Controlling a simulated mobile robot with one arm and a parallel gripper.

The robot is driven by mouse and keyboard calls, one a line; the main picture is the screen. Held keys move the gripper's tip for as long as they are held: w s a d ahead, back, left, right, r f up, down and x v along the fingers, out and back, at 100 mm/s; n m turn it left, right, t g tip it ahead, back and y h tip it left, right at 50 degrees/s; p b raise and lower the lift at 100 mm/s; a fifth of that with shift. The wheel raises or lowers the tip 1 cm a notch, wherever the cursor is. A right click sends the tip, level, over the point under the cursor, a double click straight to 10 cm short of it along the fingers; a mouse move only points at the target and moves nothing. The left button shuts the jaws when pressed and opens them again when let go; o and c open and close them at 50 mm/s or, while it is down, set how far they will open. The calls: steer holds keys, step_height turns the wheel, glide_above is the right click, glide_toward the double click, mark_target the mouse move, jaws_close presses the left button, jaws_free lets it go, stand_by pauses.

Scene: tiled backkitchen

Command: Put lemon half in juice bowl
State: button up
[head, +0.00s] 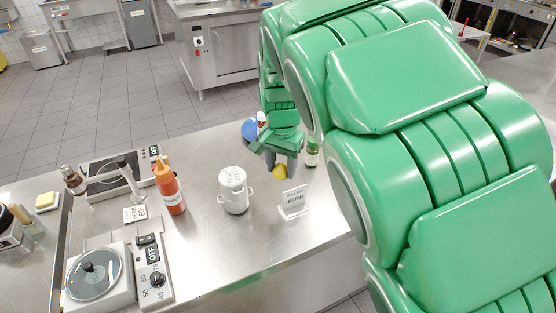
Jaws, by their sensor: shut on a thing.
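The lemon half (280,173) shows as a small yellow piece between the grey fingertips of my gripper (280,164). My gripper points down and is shut on it, over the far part of the steel counter. Whether the lemon half touches the counter is hard to tell. A blue round thing (249,130), perhaps the juice bowl, shows just left of and behind my gripper. Much of it is hidden by my gripper, and its inside cannot be seen.
A white lidded pot (234,190), a small sign (294,202) and an orange-red bottle (169,187) stand nearer on the counter (255,258). A dark green bottle (312,153) stands close right of my gripper. Appliances (98,275) fill the left. My green arm hides the right.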

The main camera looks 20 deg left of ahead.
steer(key=shift+s+d+r, duration=0.5)
steer(key=shift+s, duration=0.3)
steer(key=shift+n, duration=0.6)
steer(key=w+d+f, duration=0.2)
steer(key=w+d, duration=0.5)
steer(key=d, duration=0.4)
steer(key=w+d+f, duration=0.2)
steer(key=w+d, duration=0.6)
steer(key=d, duration=0.2)
steer(key=w+d+f, duration=0.3)
steer(key=w+d, duration=0.5)
steer(key=d, duration=0.3)
steer(key=shift+d, duration=0.35)
